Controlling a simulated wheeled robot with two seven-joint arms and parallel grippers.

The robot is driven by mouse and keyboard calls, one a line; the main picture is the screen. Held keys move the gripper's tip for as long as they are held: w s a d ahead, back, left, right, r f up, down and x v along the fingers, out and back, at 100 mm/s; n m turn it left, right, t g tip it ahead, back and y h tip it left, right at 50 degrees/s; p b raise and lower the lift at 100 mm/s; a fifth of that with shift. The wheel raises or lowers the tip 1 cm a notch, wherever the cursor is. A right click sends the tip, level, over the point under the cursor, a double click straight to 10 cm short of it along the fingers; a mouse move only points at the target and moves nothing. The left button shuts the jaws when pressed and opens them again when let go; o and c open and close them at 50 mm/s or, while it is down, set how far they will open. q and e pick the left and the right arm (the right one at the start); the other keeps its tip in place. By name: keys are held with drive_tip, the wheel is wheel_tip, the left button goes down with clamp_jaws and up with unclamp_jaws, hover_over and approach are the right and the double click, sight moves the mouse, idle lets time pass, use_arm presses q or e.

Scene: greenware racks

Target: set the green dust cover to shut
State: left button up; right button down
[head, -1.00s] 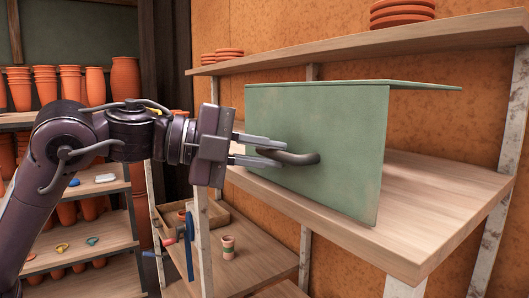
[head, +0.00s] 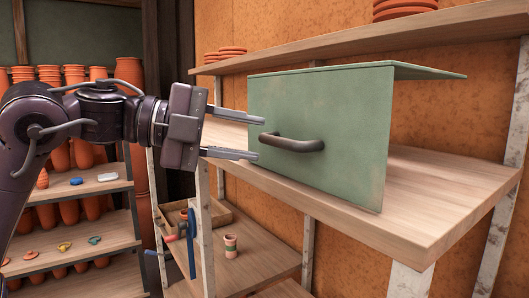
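The green dust cover (head: 330,105) stands on the wooden shelf, its front panel hanging upright and its top panel reaching back. A dark curved handle (head: 292,144) sticks out from the front panel. My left gripper (head: 261,137) is to the left of the handle, its two fingers spread apart and pointing right. The handle's near end lies close to the fingertips, and nothing shows held between them. I cannot tell whether a fingertip touches the cover. My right gripper does not show.
The wooden shelf (head: 440,196) has free room right of the cover. An upper shelf (head: 330,60) carries stacked terracotta saucers (head: 403,10). Below are a small banded pot (head: 231,246) and a wooden tray (head: 222,216). Pots fill the rack at left.

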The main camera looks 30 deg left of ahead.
use_arm(q)
drive_tip(key=b+v, duration=0.1)
drive_tip(key=v, duration=0.2)
drive_tip(key=shift+s+a+r, duration=0.1)
drive_tip(key=shift+s+a, duration=0.15)
idle(0.4)
